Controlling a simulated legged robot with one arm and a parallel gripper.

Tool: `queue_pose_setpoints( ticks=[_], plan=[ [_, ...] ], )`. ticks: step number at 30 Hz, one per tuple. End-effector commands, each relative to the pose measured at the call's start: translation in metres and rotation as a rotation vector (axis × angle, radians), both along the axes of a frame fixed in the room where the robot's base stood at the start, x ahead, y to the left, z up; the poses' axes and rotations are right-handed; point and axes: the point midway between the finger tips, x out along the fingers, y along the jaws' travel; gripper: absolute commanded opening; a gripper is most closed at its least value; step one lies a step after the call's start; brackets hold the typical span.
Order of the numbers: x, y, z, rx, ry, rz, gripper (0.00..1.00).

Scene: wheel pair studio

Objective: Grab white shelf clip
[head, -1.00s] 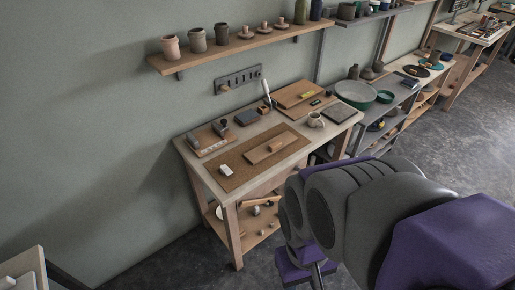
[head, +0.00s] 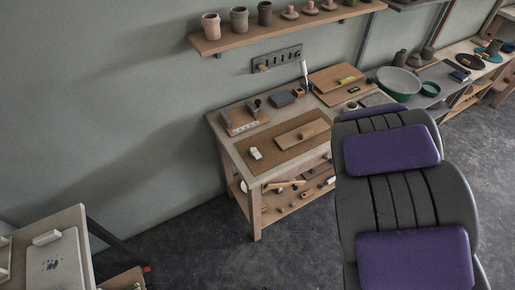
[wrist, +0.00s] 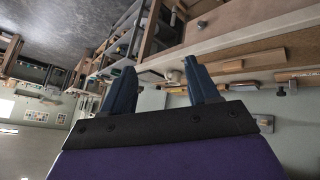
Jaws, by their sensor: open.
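A small white piece (head: 255,153) lies on the brown mat (head: 262,152) on the wooden workbench in the head view; it may be the shelf clip, but it is too small to tell. Another white block (head: 46,238) lies on the pale table at the lower left, and I cannot tell whether that is the clip instead. My gripper (wrist: 158,66) shows in the wrist view with its two dark blue fingers apart and nothing between them. It is not visible in the head view, where my arm fills the right side. Neither white piece is recognisable in the wrist view.
The workbench (head: 222,121) also holds boards, small blocks and a pen-like tool. A wall shelf (head: 222,43) with pots hangs above. The pale table (head: 80,222) stands at lower left. Dark floor (head: 190,250) is clear between the two.

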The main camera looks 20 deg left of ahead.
Motion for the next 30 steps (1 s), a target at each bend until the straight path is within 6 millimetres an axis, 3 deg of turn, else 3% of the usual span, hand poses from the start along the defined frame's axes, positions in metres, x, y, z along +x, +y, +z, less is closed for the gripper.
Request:
queue_pose_setpoints(
  ticks=[3, 9, 14, 19, 25, 30],
  plan=[
    [0.027, 0.035, -0.017, 0.017, -0.08, 0.13, 0.6],
    [0.046, 0.1, -0.05, 0.124, -0.203, 0.355, 0.6],
    [0.035, 0.161, -0.071, 0.268, -0.28, 0.533, 0.6],
    [0.007, 0.218, -0.088, 0.419, -0.321, 0.671, 0.6],
    [-0.016, 0.252, -0.095, 0.522, -0.341, 0.747, 0.6],
    [-0.011, 0.266, -0.1, 0.544, -0.351, 0.759, 0.6]
  ],
)
